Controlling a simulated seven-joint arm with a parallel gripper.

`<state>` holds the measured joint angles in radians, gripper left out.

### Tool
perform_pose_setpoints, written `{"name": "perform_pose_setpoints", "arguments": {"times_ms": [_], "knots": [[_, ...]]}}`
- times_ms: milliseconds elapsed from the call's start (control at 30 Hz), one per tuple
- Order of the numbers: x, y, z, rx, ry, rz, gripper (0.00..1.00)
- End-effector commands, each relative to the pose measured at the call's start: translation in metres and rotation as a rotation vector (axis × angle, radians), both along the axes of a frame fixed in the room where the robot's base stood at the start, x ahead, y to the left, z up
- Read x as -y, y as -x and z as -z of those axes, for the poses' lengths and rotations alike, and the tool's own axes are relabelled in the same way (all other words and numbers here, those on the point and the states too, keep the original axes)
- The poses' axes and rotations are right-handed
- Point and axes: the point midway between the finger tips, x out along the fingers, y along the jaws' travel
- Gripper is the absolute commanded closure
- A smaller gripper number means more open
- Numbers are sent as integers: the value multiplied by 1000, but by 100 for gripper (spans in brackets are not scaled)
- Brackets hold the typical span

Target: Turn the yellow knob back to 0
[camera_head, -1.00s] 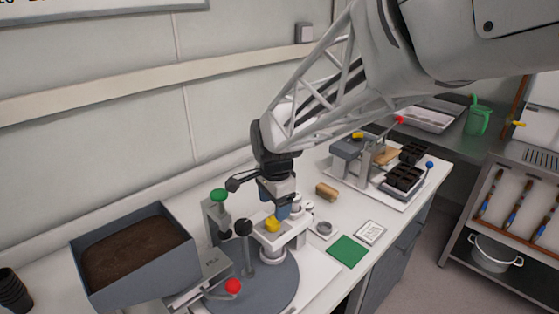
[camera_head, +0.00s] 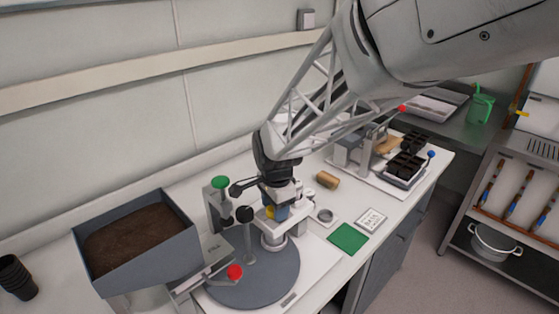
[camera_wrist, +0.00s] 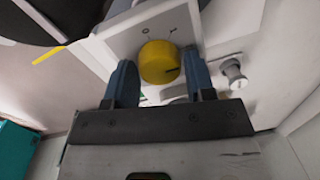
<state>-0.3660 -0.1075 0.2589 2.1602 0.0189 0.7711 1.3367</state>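The yellow knob (camera_wrist: 160,62) is round with a dark pointer line, on a pale panel of the bench machine (camera_wrist: 185,22). In the wrist view the pointer line aims to the right and slightly down, away from the printed 0 mark at the upper left. A second printed mark sits at the upper right. My gripper (camera_wrist: 160,68) has its two blue-grey fingers apart, one on each side of the knob, with little gap. I cannot tell whether they touch it. In the head view the knob (camera_head: 270,212) is partly hidden by my gripper (camera_head: 276,211).
A green-topped post (camera_head: 220,183), a black ball lever (camera_head: 244,214) and a red ball handle (camera_head: 234,272) stand close by on the left. A soil bin (camera_head: 150,275) is farther left. A small brown roll (camera_head: 327,180) and a green pad (camera_head: 347,238) lie to the right.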

Motion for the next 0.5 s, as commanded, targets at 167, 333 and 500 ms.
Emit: {"name": "perform_pose_setpoints", "arguments": {"times_ms": [167,333,500], "knots": [[0,0,0,0,0,0,78],[0,0,0,0,0,-2,83],[0,0,0,0,0,-24,83]]}}
